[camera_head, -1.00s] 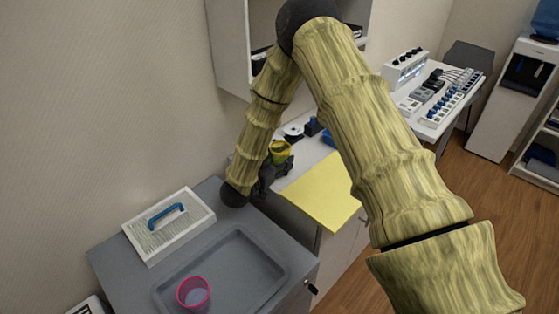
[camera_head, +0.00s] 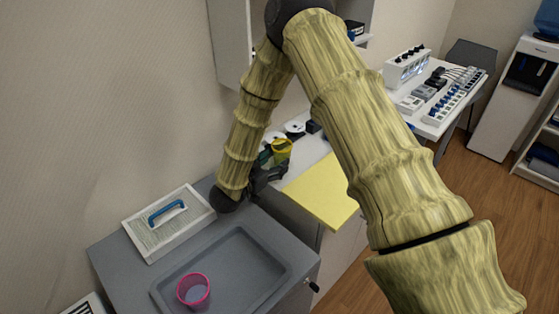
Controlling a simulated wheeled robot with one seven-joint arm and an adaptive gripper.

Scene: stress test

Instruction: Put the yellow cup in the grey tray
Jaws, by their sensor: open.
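The yellow cup (camera_head: 281,148) stands on the white counter behind the yellow sheet, near the wall. My gripper (camera_head: 279,172), dark and partly behind my bamboo-textured arm, is open just in front of and below the cup. I cannot tell whether it touches the cup. The grey tray (camera_head: 270,258) lies on the grey cabinet top at the lower middle. A pink cup (camera_head: 194,290) stands in its front left part.
A white framed board with a blue handle (camera_head: 167,213) lies left of the tray. The yellow sheet (camera_head: 318,190) covers the counter's near end. A shelf unit (camera_head: 230,45) hangs on the wall above. Small dark items sit beside the cup.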

